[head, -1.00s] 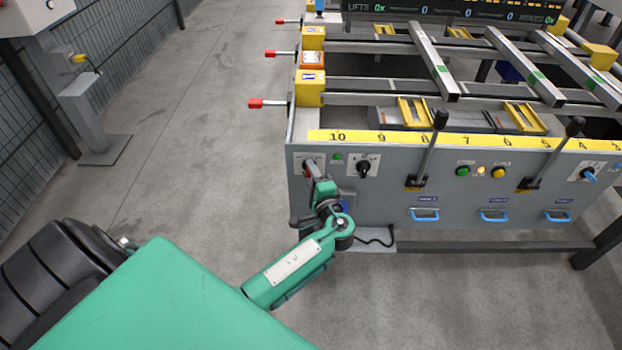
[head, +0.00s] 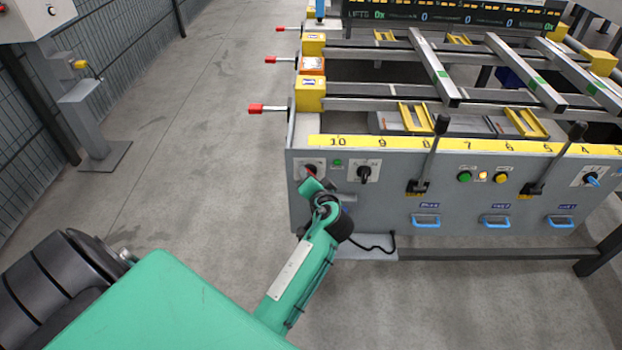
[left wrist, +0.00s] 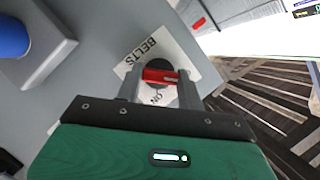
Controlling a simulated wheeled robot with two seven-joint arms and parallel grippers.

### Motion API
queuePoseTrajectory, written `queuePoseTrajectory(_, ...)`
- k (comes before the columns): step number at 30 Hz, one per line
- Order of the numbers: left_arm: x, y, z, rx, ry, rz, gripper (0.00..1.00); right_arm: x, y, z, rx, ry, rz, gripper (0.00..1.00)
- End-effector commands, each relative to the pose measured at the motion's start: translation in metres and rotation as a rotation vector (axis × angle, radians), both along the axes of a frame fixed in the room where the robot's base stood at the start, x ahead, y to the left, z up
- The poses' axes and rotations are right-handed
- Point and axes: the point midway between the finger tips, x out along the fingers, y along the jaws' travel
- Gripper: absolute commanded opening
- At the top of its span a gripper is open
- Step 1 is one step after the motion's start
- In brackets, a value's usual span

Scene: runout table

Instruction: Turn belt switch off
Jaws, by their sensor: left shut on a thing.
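The belt switch (left wrist: 160,75) has a red handle on a dark round base. Its pale plate (left wrist: 188,48) reads BELTS, with ON also readable. In the left wrist view the plate's writing runs aslant and the handle lies roughly level across the picture. My left gripper (left wrist: 159,85) is shut on the handle, one finger on each side. In the head view my left gripper (head: 314,181) is at the upper left corner of the grey panel (head: 385,198) and hides most of the switch. My right gripper is not in view.
A black rotary switch (head: 364,173) and a small green lamp (head: 337,162) sit just right of my gripper. Two black levers (head: 430,155) (head: 556,158) stand up from the panel. A blue button (left wrist: 10,38) is near the switch.

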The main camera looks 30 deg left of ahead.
Motion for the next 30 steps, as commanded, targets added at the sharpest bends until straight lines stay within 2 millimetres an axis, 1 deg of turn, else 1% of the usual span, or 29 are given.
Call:
queuePoseTrajectory(4,-0.0010,-0.0004,-0.0016,-0.046,-0.023,0.001,0.15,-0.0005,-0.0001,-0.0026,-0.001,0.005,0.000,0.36)
queuePoseTrajectory(11,-0.0009,-0.0002,-0.0017,-0.073,-0.039,0.000,0.15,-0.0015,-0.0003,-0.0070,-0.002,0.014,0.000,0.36)
queuePoseTrajectory(22,-0.0008,-0.0004,-0.0020,-0.076,-0.042,0.000,0.15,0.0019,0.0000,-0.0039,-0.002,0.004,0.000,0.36)
queuePoseTrajectory(23,-0.0008,-0.0004,-0.0020,-0.076,-0.042,0.000,0.42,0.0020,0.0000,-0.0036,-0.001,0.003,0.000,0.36)
queuePoseTrajectory(25,-0.0007,-0.0003,-0.0017,-0.076,-0.042,0.000,0.56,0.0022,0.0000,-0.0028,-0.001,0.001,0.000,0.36)
queuePoseTrajectory(26,-0.0007,-0.0003,-0.0015,-0.075,-0.042,0.001,0.60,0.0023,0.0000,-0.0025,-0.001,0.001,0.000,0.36)
queuePoseTrajectory(30,-0.0004,0.0000,-0.0008,-0.074,-0.042,0.000,0.60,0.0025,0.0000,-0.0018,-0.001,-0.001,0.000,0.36)
